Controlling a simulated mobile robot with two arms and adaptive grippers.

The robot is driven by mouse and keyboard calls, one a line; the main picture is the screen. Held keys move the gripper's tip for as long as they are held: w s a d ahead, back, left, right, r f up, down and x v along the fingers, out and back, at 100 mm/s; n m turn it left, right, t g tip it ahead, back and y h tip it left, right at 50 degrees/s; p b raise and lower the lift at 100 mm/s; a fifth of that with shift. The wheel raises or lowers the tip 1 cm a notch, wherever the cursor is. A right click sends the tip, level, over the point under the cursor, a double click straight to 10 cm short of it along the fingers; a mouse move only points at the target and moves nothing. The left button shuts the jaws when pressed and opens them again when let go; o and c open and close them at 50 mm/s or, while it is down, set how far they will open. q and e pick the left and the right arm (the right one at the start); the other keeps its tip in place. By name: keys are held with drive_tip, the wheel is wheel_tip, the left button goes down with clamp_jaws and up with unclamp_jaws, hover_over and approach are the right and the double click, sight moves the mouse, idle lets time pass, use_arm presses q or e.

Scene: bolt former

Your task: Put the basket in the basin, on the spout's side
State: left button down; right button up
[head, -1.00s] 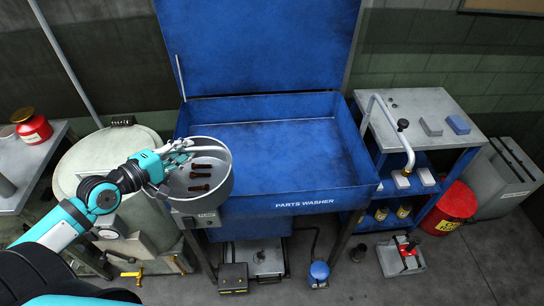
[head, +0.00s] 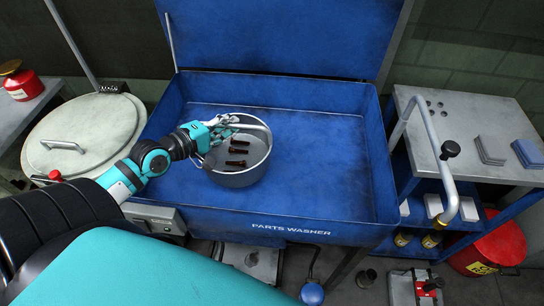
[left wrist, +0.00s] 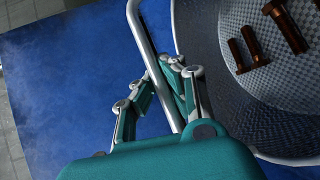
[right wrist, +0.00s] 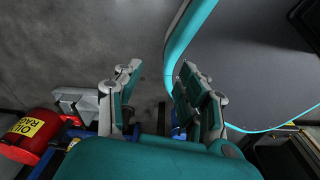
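The basket (head: 240,178) is a round grey metal pan with a bar handle and dark bolts (head: 237,150) inside. It is within the blue basin (head: 320,165), left of its middle; whether it touches the floor I cannot tell. My left gripper (head: 222,130) is shut on the basket's handle; the left wrist view shows the handle bar (left wrist: 152,45) between the fingers, with the basket (left wrist: 205,75) to the right. The curved grey spout (head: 422,150) stands at the basin's right side, its end outside the basin. My right gripper (right wrist: 155,90) is open and empty, away from the basin.
The basin's right half is clear. A side cart (head: 465,125) with small blocks stands at the right, a red bin (head: 490,245) below it. A lidded grey drum (head: 85,130) stands left of the basin. The raised blue lid (head: 280,35) is behind.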

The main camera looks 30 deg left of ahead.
use_arm(q)
drive_tip(key=w+d+f+p, duration=0.3)
drive_tip(key=w+d+f, duration=0.2)
drive_tip(key=w+d, duration=0.5)
drive_tip(key=x, duration=0.3)
drive_tip(key=shift+a+r, duration=0.2)
use_arm(e)
wheel_tip(320, 180, up, 3)
drive_tip(key=shift+a+r, duration=0.1)
use_arm(q)
drive_tip(key=c, duration=2)
unclamp_jaws()
drive_tip(key=shift+f, duration=0.15)
drive_tip(key=o, duration=0.5)
use_arm(e)
drive_tip(key=shift+s, duration=0.1)
use_arm(q)
drive_tip(key=shift+s, duration=0.1)
use_arm(e)
drive_tip(key=shift+a, duration=0.15)
